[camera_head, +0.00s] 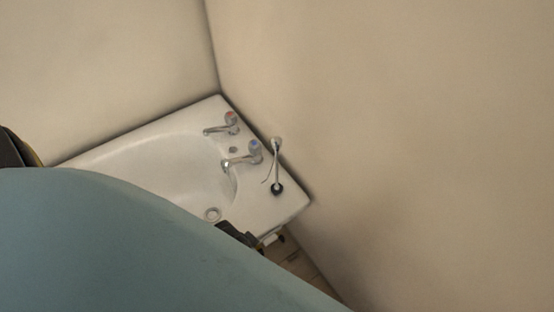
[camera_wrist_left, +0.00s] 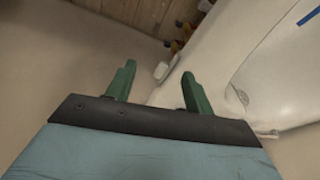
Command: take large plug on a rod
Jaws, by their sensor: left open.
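The large plug on a rod (camera_head: 276,188) has a black round plug at the lower end of a thin metal rod, with a round metal piece at the top. It rests on the right rim of the white sink (camera_head: 140,160), beside the taps. The plug is not clear in the wrist view. My right gripper is not in view.
Two metal taps, one with a red mark (camera_head: 231,120) and one with a blue mark (camera_head: 255,149), stand left of the rod. Beige walls meet behind the sink and run close along its right side. The sink's edge (camera_wrist_left: 215,50) fills the wrist view's right.

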